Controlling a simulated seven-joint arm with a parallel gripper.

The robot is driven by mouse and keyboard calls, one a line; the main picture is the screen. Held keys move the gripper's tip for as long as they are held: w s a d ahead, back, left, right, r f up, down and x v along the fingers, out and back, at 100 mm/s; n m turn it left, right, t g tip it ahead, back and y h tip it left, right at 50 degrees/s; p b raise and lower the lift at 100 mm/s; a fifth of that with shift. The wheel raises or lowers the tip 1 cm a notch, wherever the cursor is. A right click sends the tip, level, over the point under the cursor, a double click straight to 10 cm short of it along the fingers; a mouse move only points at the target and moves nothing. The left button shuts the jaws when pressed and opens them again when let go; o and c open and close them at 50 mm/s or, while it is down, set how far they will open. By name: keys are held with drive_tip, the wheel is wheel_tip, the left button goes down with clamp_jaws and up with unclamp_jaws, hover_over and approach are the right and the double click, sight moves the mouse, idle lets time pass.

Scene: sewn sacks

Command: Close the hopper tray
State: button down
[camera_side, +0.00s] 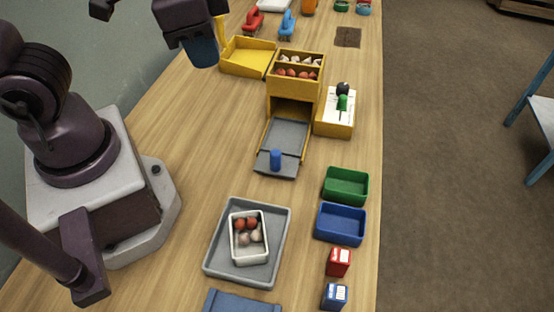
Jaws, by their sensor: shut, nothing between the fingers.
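The hopper (296,90) is a yellow box in the middle of the table. Its top compartments hold red and whitish pieces. The grey hopper tray (287,135) sticks out from the opening in its front, toward the bottom of the picture. A blue upright knob (275,159) stands at the tray's outer end, and the tray looks empty. The end of my arm, with my gripper (204,54), is at the top left, above and left of the hopper and well apart from the knob. Its fingers are hard to make out, and nothing shows held in them.
A yellow open bin (248,57) lies left of the hopper. A yellow block with green and black knobs (335,112) stands at its right. Green (346,186) and blue (341,223) bins and a grey tray (216,262) with a white box (236,247) lie nearer.

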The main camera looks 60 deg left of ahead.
drive_tip(key=d+f+m+t+y, duration=0.1)
drive_tip(key=d+f+m+y, duration=0.2)
drive_tip(key=f+m, duration=0.3)
drive_tip(key=d+f+m+t+y, duration=0.1)
drive_tip(key=d+f+m+y, duration=0.2)
drive_tip(key=d+f+m, duration=0.3)
drive_tip(key=d+f+m+t+y, duration=0.1)
drive_tip(key=d+f+m+y, duration=0.3)
drive_tip(key=f+m, duration=0.3)
drive_tip(key=shift+s+d+f, duration=0.15)
drive_tip(key=shift+d+f, duration=0.15)
drive_tip(key=shift+f, duration=0.2)
drive_tip(key=shift+s+d+f, duration=0.15)
drive_tip(key=shift+d+f, duration=0.15)
drive_tip(key=shift+f, duration=0.15)
drive_tip(key=w+d+r+m+t, duration=0.1)
drive_tip(key=w+t, duration=0.1)
approach(276, 160)
drive_tip(key=shift+g, duration=0.3)
drive_tip(key=f, duration=0.1)
drive_tip(key=w+a+f, duration=0.1)
drive_tip(key=a+f, duration=0.1)
drive_tip(key=shift+w+f, duration=0.2)
drive_tip(key=shift+w, duration=0.1)
drive_tip(key=shift+w+a+r, duration=0.1)
drive_tip(key=shift+w+a, duration=0.6)
drive_tip(key=shift+a, duration=0.3)
drive_tip(key=shift+w+a, duration=0.3)
drive_tip(key=shift+a, duration=0.2)
